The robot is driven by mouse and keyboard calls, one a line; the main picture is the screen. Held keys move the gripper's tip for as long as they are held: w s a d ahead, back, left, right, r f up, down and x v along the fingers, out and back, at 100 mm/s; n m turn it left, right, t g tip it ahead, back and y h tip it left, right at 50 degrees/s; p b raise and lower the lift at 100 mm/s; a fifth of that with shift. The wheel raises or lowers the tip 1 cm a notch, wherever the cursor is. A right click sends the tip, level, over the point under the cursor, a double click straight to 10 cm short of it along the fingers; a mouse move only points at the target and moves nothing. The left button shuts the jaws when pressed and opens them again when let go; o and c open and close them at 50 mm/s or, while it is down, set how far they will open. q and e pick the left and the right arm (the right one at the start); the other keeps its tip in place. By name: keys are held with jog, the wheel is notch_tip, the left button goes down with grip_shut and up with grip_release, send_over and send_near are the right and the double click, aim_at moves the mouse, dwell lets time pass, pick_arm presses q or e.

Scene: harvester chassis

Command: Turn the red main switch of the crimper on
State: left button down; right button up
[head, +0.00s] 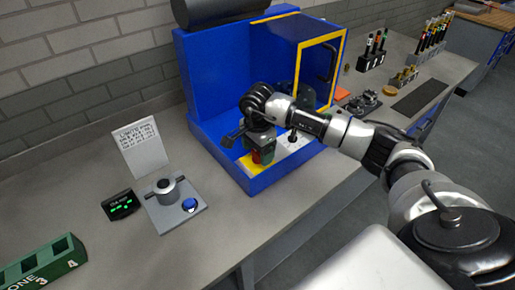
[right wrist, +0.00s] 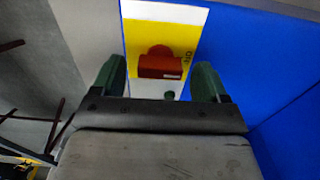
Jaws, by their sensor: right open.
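The crimper is the blue machine (head: 205,80) with a yellow-edged guard on the bench. Its red main switch (right wrist: 160,64) sits on a yellow plate (right wrist: 190,28) in the right wrist view. Lettering beside the switch is too small and skewed to read surely. The switch (head: 267,155) shows only partly in the head view, at the crimper's front. My right gripper (head: 262,157) is open in front of the switch. In the right wrist view its two green fingers (right wrist: 159,82) stand either side of the switch, with visible gaps. My left gripper is not in view.
Left of the crimper stand a grey fixture with a blue button (head: 189,205), a small black display (head: 120,205), a written sign (head: 139,147) and a green tray (head: 45,262). Tool racks (head: 372,50) stand to the right.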

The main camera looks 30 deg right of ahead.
jog(key=shift+f, duration=0.35)
jog(key=c, duration=0.9)
